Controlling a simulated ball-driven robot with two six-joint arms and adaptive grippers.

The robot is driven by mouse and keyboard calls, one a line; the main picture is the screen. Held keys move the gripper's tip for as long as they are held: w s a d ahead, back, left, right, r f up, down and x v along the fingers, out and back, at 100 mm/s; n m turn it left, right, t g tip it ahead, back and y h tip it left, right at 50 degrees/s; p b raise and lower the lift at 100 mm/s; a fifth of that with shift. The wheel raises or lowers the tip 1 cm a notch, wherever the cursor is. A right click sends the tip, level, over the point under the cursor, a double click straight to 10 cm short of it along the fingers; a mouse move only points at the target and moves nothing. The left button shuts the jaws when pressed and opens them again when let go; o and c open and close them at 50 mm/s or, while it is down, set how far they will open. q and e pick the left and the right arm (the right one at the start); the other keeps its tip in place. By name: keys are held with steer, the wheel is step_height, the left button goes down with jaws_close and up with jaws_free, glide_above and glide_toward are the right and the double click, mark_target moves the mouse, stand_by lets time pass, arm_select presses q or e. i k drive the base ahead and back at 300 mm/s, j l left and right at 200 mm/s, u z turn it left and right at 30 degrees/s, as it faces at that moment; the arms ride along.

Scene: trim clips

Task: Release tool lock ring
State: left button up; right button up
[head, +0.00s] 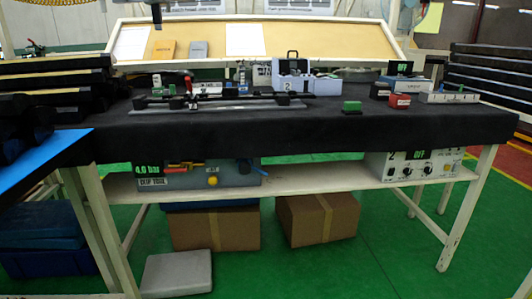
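A grey clip tool unit (205,181) sits on the shelf under the table, left of centre. Its green display (147,169) reads 4.0 bar. I cannot tell which part, if any, is the lock ring. A long dark trim strip (235,100) lies on a grey fixture on the black tabletop. Neither of my grippers can be made out in the head view.
The black-covered table (400,130) holds a white box marked 2 (290,85), a green block (352,106) and a red block at the right. A second control unit (415,165) stands on the shelf's right. Cardboard boxes (215,228) sit below. Dark stacks flank both sides.

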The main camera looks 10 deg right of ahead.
mark_target(259, 171)
steer(key=i+l, duration=0.2)
steer(key=i, duration=0.35)
steer(key=i+l, duration=0.2)
steer(key=i, duration=0.3)
